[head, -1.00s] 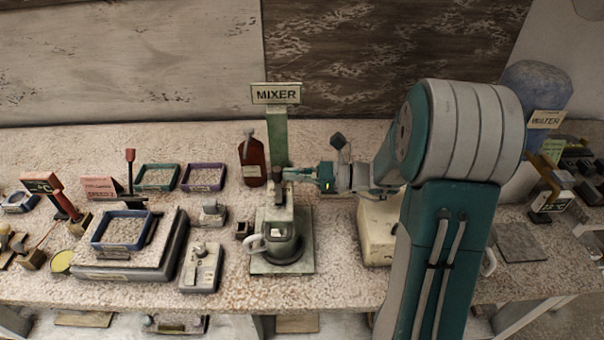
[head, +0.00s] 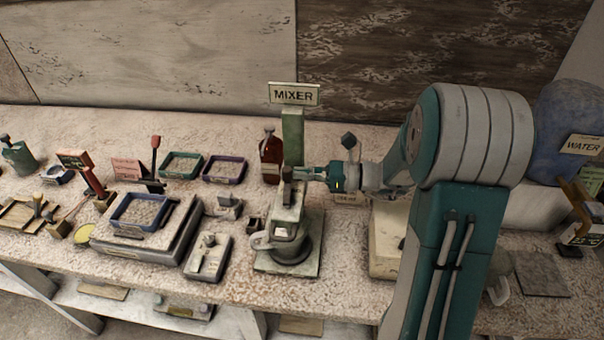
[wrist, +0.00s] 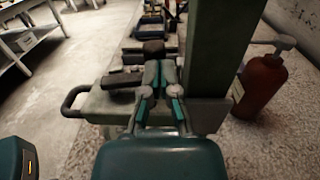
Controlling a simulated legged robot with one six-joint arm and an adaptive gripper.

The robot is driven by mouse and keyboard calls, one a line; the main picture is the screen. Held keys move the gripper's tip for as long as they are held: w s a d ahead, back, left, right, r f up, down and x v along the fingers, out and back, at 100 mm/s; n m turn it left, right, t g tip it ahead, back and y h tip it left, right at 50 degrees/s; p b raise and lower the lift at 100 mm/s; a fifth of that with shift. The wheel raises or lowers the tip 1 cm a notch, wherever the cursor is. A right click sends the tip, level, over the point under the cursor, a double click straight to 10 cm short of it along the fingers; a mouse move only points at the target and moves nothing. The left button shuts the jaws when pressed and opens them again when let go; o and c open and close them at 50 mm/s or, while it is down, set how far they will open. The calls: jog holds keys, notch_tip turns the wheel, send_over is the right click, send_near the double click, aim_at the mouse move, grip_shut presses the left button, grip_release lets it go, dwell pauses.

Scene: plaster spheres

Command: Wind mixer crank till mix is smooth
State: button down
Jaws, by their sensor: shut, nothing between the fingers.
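The mixer stands mid-bench under its MIXER sign (head: 293,94), with a green upright column (head: 293,135) and a flat base plate (head: 308,262). A grey pot (head: 291,247) with a pale side handle sits on the base. My gripper (head: 292,174) reaches in from the right at the top of the mixer, in front of the column. In the wrist view my gripper's fingers (wrist: 158,72) are together, beside a dark brown knob (wrist: 153,47). The column (wrist: 212,55) is close on their right. A dark loop handle (wrist: 72,102) juts out left. The mix is not clearly visible.
A brown pump bottle (head: 271,158) stands behind the mixer, left of the column. A scale with a blue tray (head: 141,212) and a small grey device (head: 208,258) are to the left. A pale block (head: 384,240) lies to the right, partly behind my arm.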

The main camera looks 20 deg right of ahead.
aim_at(286, 172)
jog(key=shift+x, duration=1.85)
jog(key=shift+d, duration=0.45)
jog(key=shift+a, duration=0.4)
jog(key=v, duration=1.2)
jog(key=shift+d, duration=0.1)
